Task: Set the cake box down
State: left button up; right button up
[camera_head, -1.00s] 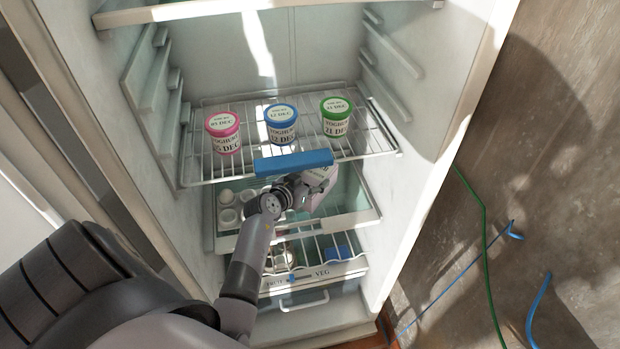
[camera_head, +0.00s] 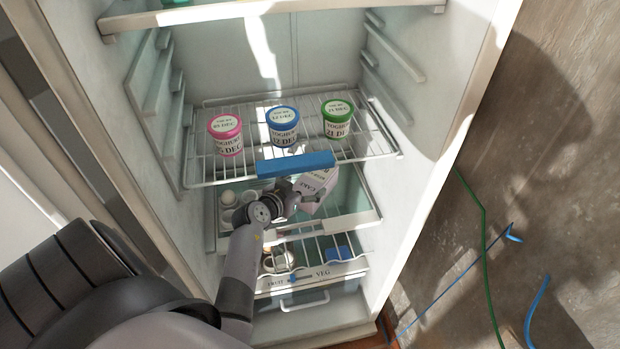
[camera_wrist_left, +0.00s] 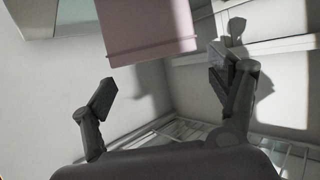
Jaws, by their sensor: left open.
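The cake box (camera_head: 319,187), pale pink with CAKE lettering, is on the fridge's second shelf (camera_head: 352,222), below the yoghurt shelf. Part of it is hidden behind the blue strip and my gripper. My left gripper (camera_head: 303,199) is open at the box's left side. In the left wrist view the box (camera_wrist_left: 148,28) lies beyond my open left fingers (camera_wrist_left: 164,75), with nothing between them. Whether the box sits fully flat is hard to tell. My right gripper is not in view.
Pink (camera_head: 226,136), blue (camera_head: 283,127) and green (camera_head: 338,119) yoghurt tubs stand on the wire shelf (camera_head: 196,166) above, with a blue strip (camera_head: 295,163) at its front edge. Eggs (camera_head: 227,197) are left of my gripper.

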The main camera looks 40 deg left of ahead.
pick_arm(q)
jog(key=shift+v, duration=1.6)
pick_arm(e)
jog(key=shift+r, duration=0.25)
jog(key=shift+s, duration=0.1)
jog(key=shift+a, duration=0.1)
